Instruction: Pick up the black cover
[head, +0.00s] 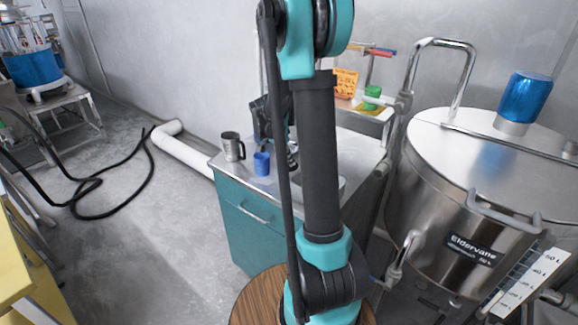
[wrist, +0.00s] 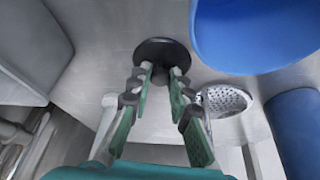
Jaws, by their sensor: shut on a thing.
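The black cover (wrist: 163,50) is a round dark disc with a stem or knob, in the upper middle of the wrist view. My gripper (wrist: 160,73) has its two green-padded fingers closed on the cover's narrow middle part. In the head view my gripper (head: 291,155) is over the teal cabinet's top, partly hidden behind my arm. I cannot make out the cover in that view. Whether the cover touches the surface below is unclear.
A steel mug (head: 232,147) and a blue cup (head: 262,163) stand left of my gripper on the teal cabinet (head: 246,222). A perforated metal piece (wrist: 226,100) lies right of the fingers. A large steel tank (head: 455,215) stands at right.

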